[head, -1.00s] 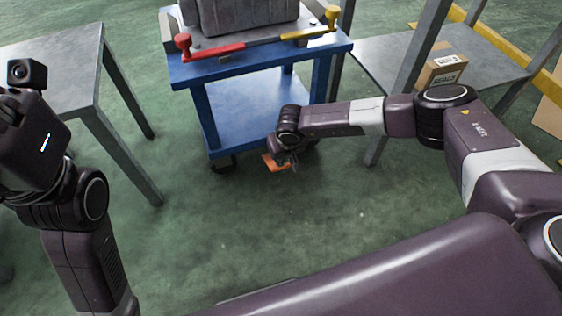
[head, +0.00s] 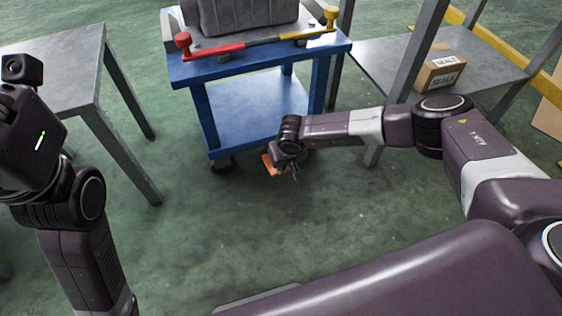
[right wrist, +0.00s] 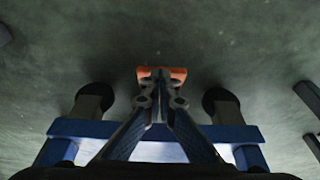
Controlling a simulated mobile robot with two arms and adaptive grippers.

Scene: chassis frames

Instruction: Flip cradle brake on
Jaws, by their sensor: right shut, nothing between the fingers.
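The cradle is a blue wheeled cart (head: 205,75) with a grey block on top. An orange pedal (head: 269,165), which looks like its brake, sits low at the cart's near side, just above the floor. My right gripper (head: 294,174) is shut and empty, pointing down right beside the pedal and covering its right part. In the right wrist view the orange pedal (right wrist: 179,73) shows at the tips of my closed fingers (right wrist: 161,76); I cannot tell whether they touch. My left arm is at the left, its gripper out of view.
A grey table (head: 65,68) stands left. A grey shelf (head: 395,65) with a cardboard box (head: 440,71) stands right. The floor in front is clear.

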